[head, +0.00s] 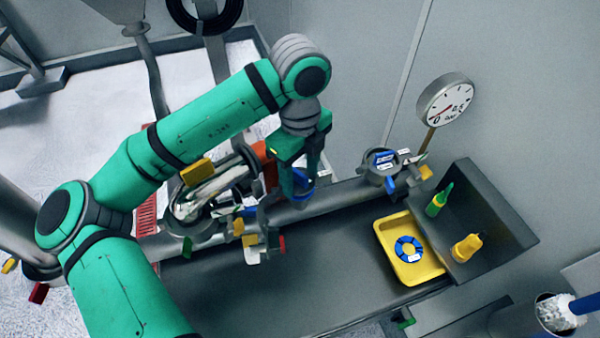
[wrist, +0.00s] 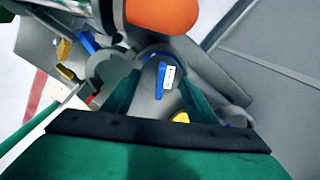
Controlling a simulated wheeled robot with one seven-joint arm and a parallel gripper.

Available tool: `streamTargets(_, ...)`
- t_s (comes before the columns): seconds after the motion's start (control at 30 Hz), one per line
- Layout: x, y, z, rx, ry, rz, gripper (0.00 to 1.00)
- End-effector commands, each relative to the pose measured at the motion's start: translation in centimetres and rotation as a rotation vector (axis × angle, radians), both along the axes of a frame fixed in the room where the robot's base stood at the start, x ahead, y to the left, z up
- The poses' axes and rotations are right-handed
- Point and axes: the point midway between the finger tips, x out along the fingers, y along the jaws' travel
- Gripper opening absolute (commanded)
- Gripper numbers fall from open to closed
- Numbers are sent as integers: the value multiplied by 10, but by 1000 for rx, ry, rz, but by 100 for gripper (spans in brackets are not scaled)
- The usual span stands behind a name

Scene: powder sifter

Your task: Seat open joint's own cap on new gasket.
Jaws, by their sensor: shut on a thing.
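My gripper (head: 302,188) is low over the middle of the grey pipe (head: 340,196) in the head view. In the wrist view its two green fingers (wrist: 160,100) are shut on a grey round cap (wrist: 148,100), which carries a blue piece with a white tag (wrist: 166,78). Blue shows between and below the fingers in the head view, and a thin blue edge shows beyond the cap in the wrist view. The joint under the cap is mostly hidden. I cannot tell whether the cap touches a gasket there.
A capped joint (head: 384,164) with blue and white labels stands to the right. A yellow tray (head: 432,272) holds a blue ring (head: 409,248). Green and yellow bottles (head: 467,247) stand in a grey bin. An orange part (wrist: 160,14) is close beside my gripper. A gauge (head: 446,100) rises behind.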

Motion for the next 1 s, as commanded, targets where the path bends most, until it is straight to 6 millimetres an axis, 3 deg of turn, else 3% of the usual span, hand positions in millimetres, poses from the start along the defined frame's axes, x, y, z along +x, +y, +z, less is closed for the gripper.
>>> streamTargets(1.0,-3,0,-13,5,16,0,23)
